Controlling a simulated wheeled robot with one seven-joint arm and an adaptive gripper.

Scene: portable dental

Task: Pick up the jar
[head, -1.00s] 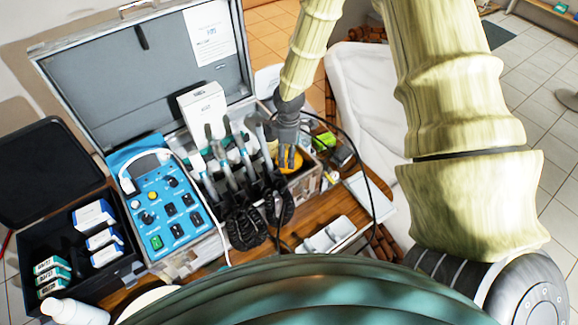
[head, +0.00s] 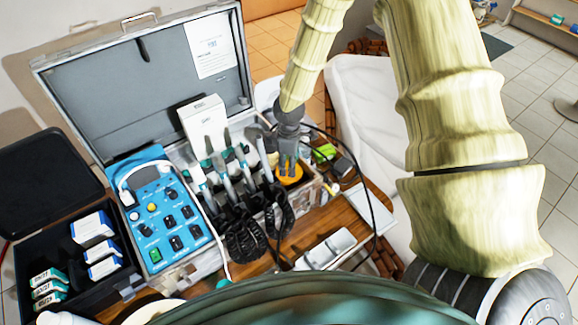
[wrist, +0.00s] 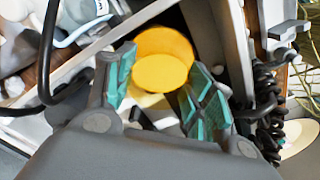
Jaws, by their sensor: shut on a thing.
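The jar (wrist: 160,73) shows in the wrist view as a round yellow top between my two teal-padded fingers. A darker orange round surface (wrist: 166,43) shows just behind it. In the head view its yellow-orange part (head: 291,180) sits in the right-hand compartment of the open case. My gripper (head: 288,168) points down into that compartment and is shut on the jar. The wrist view shows the fingers (wrist: 158,98) on both sides of it. The jar's lower body is mostly hidden, and I cannot tell whether it is clear of the compartment floor.
Dental handpieces (head: 235,175) with coiled black cords stand just left of my gripper. A blue control panel (head: 165,215) and a white box (head: 203,122) are farther left. A black cable (head: 373,215) loops on the right. A green item (head: 324,152) lies close by.

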